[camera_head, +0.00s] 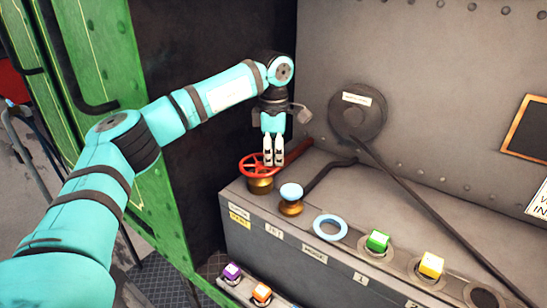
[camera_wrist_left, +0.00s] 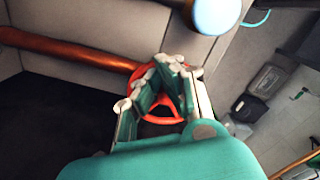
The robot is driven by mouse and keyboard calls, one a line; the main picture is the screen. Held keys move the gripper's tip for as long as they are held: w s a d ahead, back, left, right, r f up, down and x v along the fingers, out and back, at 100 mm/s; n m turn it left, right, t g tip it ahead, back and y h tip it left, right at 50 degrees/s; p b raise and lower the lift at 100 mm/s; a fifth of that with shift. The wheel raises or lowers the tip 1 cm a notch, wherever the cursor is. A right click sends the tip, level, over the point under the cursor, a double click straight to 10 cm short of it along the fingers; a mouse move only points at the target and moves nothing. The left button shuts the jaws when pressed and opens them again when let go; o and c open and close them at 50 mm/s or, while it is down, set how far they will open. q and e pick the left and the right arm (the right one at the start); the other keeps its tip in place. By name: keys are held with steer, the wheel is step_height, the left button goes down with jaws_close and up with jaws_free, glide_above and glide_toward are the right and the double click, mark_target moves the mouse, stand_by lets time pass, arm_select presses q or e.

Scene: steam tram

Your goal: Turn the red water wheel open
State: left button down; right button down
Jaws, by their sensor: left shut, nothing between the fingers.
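The red water wheel (camera_head: 254,168) sits on a brass base at the left end of the grey console. My left gripper (camera_head: 273,160) points down with its fingertips at the right part of the wheel, overlapping its rim in the head view. Its fingers are shut with nothing between them. In the left wrist view, the red wheel (camera_wrist_left: 162,118) shows behind and between the gripper's fingers (camera_wrist_left: 165,75), which hide part of it. I cannot tell whether the fingers touch the wheel. My right gripper is not in view.
A pale blue knob (camera_head: 291,191) on a brass base stands right of the wheel. A blue ring (camera_head: 330,228), a green cube (camera_head: 378,240) and a yellow cube (camera_head: 431,264) line the console. A copper pipe (camera_head: 298,152) runs behind the wheel. A green panel (camera_head: 110,60) stands left.

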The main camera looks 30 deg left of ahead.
arm_select(q)
steer(key=shift+s+a+f+n, duration=0.1)
steer(key=shift+a+f+n, duration=0.15)
steer(key=shift+f, duration=0.25)
steer(key=n, duration=0.2)
steer(key=shift+w+a+n, duration=0.15)
steer(key=shift+w+n, duration=0.15)
steer(key=shift+n, duration=0.05)
steer(key=shift+w+a+n, duration=0.1)
steer(key=shift+a+n, duration=0.05)
steer(key=shift+n, duration=0.6)
steer(key=shift+w+a+n, duration=0.1)
steer(key=shift+a+n, duration=0.05)
steer(key=shift+n, duration=0.6)
steer(key=shift+a, duration=0.1)
steer(key=c, duration=0.9)
jaws_free()
steer(key=shift+w+a+f, duration=0.15)
steer(key=shift+w+a, duration=0.05)
steer(key=o, duration=0.8)
steer(key=shift+r, duration=0.2)
steer(key=shift+w+d, duration=0.15)
steer(key=shift+d, duration=0.05)
step_height(320, 180, up, 12)
steer(key=shift+r, duration=0.1)
